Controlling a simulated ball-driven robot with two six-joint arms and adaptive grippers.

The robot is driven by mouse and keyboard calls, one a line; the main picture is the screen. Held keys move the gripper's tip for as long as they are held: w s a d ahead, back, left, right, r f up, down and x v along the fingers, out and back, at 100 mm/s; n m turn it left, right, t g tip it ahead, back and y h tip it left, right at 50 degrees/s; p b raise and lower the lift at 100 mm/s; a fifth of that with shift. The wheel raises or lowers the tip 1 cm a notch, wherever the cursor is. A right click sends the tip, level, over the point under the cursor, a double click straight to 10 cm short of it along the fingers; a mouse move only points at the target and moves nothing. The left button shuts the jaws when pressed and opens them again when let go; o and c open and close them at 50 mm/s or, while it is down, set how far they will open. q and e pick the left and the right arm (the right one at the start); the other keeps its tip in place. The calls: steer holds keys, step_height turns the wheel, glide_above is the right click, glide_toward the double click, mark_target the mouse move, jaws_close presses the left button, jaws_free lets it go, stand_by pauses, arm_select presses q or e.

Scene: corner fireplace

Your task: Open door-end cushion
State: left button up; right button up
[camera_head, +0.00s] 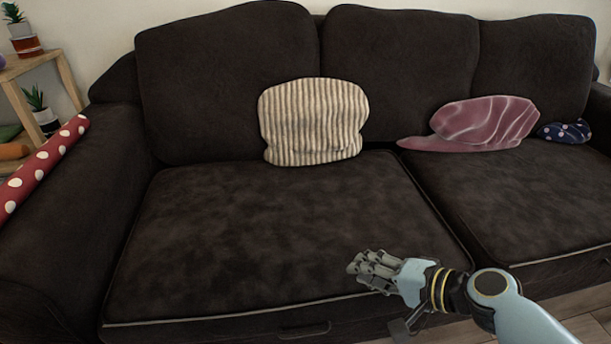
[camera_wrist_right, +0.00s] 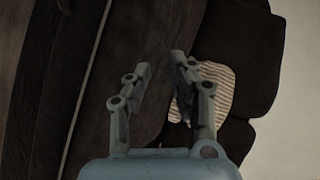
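A dark brown sofa has a left seat cushion (camera_head: 255,235) and a right seat cushion (camera_head: 530,195), both lying flat. A recessed handle (camera_head: 305,329) shows on the front below the left cushion. Which end is the door end does not show. My right gripper (camera_head: 362,266) is above the front right part of the left cushion. In the right wrist view its fingers (camera_wrist_right: 162,62) are apart with nothing between them, and the dark sofa lies beyond. I cannot tell whether it touches the fabric. My left gripper is not in view.
A striped pillow (camera_head: 313,122), a pink pillow (camera_head: 485,125) and a blue dotted one (camera_head: 565,131) lie along the backrest. A red dotted roll (camera_head: 40,168) rests on the left armrest. A wooden shelf with plants (camera_head: 40,75) stands behind it.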

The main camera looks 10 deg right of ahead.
steer(key=w+a+r+t+y, duration=0.1)
steer(key=w+a+r+y, duration=0.15)
steer(key=r, duration=0.65)
steer(key=w+a+r+t+y, duration=0.1)
steer(key=w+r+t+y, duration=0.15)
steer(key=r, duration=0.55)
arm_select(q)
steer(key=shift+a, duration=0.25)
arm_select(e)
steer(key=x, duration=1.1)
steer(key=shift+f+m+g+h, duration=0.3)
steer(key=shift+f+g+h, duration=0.1)
steer(key=shift+f+g, duration=0.05)
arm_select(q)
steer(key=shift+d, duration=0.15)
arm_select(e)
steer(key=shift+c, duration=0.3)
jaws_close()
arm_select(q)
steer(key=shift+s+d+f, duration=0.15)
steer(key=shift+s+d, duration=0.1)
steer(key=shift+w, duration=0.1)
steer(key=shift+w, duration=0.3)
arm_select(e)
steer(key=shift+o, duration=0.3)
jaws_free()
